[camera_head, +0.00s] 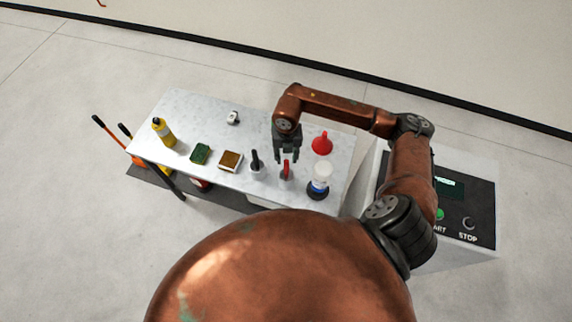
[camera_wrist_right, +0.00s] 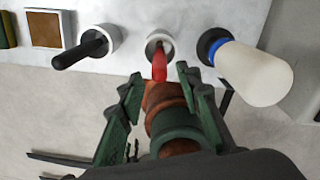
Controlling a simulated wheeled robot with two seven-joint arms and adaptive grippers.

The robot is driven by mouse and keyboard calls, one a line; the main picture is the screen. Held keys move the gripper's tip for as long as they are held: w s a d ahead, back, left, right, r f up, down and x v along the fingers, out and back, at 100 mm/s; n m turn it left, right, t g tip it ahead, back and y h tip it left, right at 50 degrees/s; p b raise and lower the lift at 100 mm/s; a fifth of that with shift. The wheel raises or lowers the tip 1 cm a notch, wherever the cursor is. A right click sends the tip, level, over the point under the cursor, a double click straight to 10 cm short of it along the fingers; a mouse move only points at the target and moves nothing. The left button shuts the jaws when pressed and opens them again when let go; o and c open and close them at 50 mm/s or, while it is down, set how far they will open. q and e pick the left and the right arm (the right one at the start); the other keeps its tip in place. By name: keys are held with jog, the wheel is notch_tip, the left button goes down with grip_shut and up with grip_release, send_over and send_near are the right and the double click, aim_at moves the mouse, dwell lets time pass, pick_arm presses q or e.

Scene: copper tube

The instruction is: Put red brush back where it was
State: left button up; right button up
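The red brush (camera_head: 286,168) stands in a small white cup (camera_head: 287,176) near the table's front edge. Only its red handle shows; the head is hidden in the cup. In the right wrist view, the red handle (camera_wrist_right: 159,67) rises from the white cup (camera_wrist_right: 168,41). My right gripper (camera_head: 286,158) is just above and behind the brush in the head view. In the wrist view its fingers (camera_wrist_right: 160,76) are spread, one on each side of the handle's end, with visible gaps. My left gripper is out of view.
A black-handled brush (camera_head: 255,161) in its cup stands left of the red one, a white bottle with a blue band (camera_head: 320,176) right. A red funnel (camera_head: 322,143), sponges (camera_head: 201,154) and a yellow bottle (camera_head: 163,133) are on the table (camera_head: 190,105). A control box (camera_head: 478,207) stands right.

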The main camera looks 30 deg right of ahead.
jog(key=shift+r, duration=1.9)
